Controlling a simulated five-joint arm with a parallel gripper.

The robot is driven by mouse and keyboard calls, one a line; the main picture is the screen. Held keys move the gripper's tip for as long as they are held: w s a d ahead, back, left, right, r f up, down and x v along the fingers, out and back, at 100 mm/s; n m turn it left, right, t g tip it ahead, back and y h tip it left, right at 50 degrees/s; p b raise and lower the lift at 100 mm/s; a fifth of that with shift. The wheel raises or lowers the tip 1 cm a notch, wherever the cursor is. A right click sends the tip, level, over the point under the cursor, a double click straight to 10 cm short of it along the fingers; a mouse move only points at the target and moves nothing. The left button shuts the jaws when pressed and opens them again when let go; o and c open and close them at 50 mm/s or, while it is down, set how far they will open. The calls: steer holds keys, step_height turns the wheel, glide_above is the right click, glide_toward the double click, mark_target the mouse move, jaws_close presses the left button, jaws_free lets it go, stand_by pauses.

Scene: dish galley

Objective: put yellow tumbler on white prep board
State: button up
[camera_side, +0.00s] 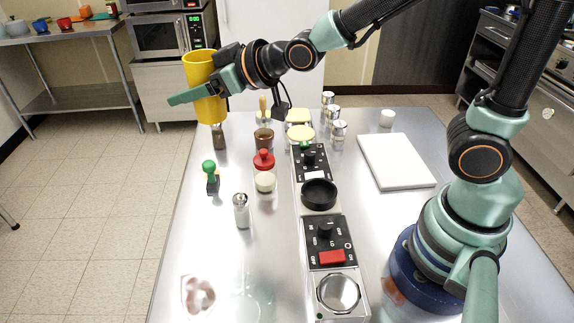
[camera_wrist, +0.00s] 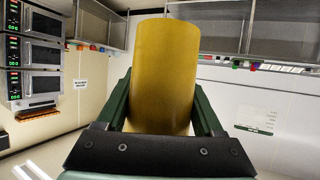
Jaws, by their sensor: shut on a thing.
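The yellow tumbler (camera_side: 205,92) is held up in the air above the far left end of the metal table in the side view. My gripper (camera_side: 205,90) is shut on it, with one green finger across its front. In the wrist view the tumbler (camera_wrist: 167,75) stands between the two green fingers of my gripper (camera_wrist: 165,105), and its lower end is hidden behind the gripper body. The white prep board (camera_side: 396,160) lies flat on the right part of the table, apart from the tumbler, and its top is bare.
A row of dark control panels with knobs (camera_side: 325,230) runs down the table's middle. Metal shakers (camera_side: 338,133), a red-topped item (camera_side: 264,160), a green-topped stamp (camera_side: 210,175) and a small shaker (camera_side: 241,210) stand around. A white cup (camera_side: 387,118) is behind the board.

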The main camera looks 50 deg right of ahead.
steer(key=s+a+f+n+g+y, duration=0.1)
steer(key=s+a+f, duration=0.1)
steer(key=a, duration=0.4)
steer(key=s+a+f+n+y, duration=0.2)
steer(key=s+a, duration=0.1)
steer(key=a, duration=0.3)
steer(key=shift+s+a+f+g, duration=0.25)
steer(key=shift+s+a+g, duration=0.1)
steer(key=shift+a+g, duration=0.05)
step_height(320, 180, down, 20)
steer(key=shift+r, duration=0.2)
steer(key=shift+f, duration=0.2)
steer(key=o, duration=1.4)
steer(key=shift+s+d, duration=0.1)
